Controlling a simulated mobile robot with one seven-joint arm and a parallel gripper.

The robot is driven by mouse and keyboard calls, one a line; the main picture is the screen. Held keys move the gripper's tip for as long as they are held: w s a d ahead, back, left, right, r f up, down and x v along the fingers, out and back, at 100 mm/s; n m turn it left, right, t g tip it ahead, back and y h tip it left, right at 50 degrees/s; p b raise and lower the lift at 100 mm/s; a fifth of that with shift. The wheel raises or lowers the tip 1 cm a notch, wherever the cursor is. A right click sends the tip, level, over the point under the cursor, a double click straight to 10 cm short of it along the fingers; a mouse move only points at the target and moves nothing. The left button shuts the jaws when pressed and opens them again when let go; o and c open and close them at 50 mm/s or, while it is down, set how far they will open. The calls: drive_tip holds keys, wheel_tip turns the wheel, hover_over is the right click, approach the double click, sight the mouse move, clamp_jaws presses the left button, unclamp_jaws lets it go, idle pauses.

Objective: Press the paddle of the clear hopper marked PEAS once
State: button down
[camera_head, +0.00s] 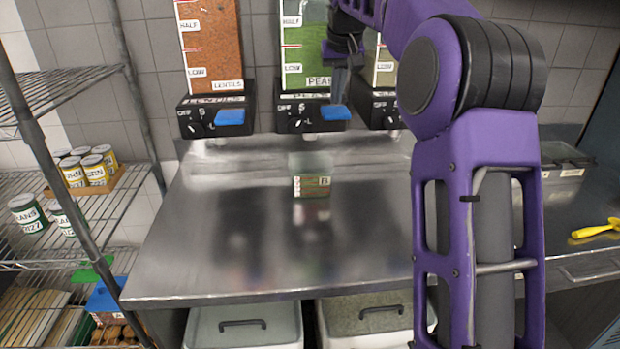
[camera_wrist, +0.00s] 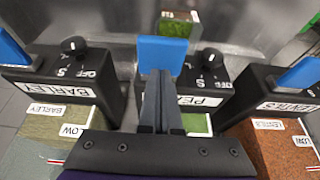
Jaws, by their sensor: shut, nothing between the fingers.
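The clear hopper marked PEAS (camera_head: 305,58) holds green peas and stands in the middle of the back row. Its black base has a dial (camera_head: 296,125) and a blue paddle (camera_head: 335,113). The paddle also shows in the wrist view (camera_wrist: 161,50), where the picture is turned upside down. My gripper (camera_wrist: 162,76) is shut and empty. Its fingertips overlap the lower part of the PEAS paddle in the wrist view; I cannot tell whether they touch it. A small clear container (camera_head: 311,187) stands below the hopper.
The lentils hopper (camera_head: 212,45) stands to the left, with its own blue paddle (camera_head: 230,117). The barley hopper (camera_wrist: 70,95) stands on the other side. The steel counter (camera_head: 230,250) is clear in front. A wire shelf with cans (camera_head: 95,168) is at the left.

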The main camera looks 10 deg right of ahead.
drive_tip(key=shift+r, duration=0.15)
wheel_tip(320, 180, up, 3)
drive_tip(key=p, duration=0.3)
drive_tip(key=shift+r, duration=0.9)
